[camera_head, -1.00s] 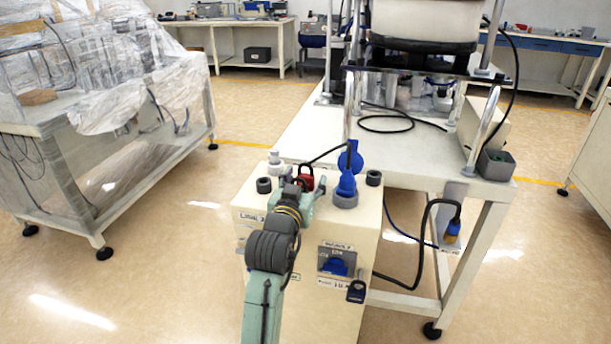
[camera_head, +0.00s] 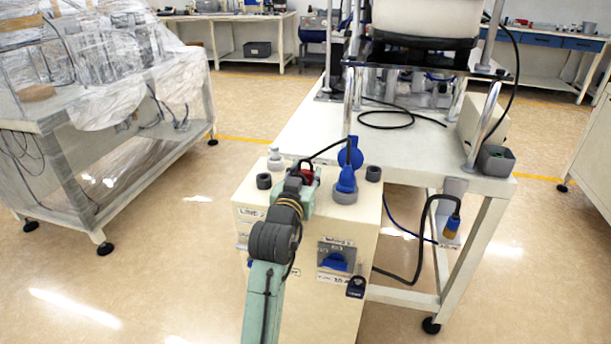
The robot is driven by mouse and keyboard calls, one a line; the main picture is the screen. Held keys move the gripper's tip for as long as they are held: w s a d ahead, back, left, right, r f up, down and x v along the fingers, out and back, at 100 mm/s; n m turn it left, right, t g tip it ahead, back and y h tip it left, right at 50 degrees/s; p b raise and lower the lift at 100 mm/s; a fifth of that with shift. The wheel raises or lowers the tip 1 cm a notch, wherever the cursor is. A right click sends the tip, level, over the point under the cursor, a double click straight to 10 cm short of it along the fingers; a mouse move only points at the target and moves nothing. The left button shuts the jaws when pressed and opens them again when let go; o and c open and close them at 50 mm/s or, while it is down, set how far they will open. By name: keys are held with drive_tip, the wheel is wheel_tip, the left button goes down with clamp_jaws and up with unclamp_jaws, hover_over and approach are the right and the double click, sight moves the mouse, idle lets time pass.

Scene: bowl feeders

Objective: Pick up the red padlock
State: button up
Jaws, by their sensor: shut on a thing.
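The red padlock (camera_head: 306,176) shows at the top of the cream cabinet (camera_head: 315,225), just beyond the end of my arm. Its dark shackle loops up to the left. My gripper (camera_head: 303,183) is at the padlock, over the cabinet top. It is shut on the padlock, though my wrist hides the fingers and much of the padlock's lower part. I cannot tell whether the padlock touches the cabinet top.
A blue valve handle (camera_head: 346,180) stands close to the right of the padlock. Grey fittings (camera_head: 275,160) and dark caps (camera_head: 264,181) are on the left. A dark padlock (camera_head: 355,287) hangs on the cabinet front. A white table (camera_head: 300,128) adjoins behind.

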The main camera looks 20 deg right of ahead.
clamp_jaws()
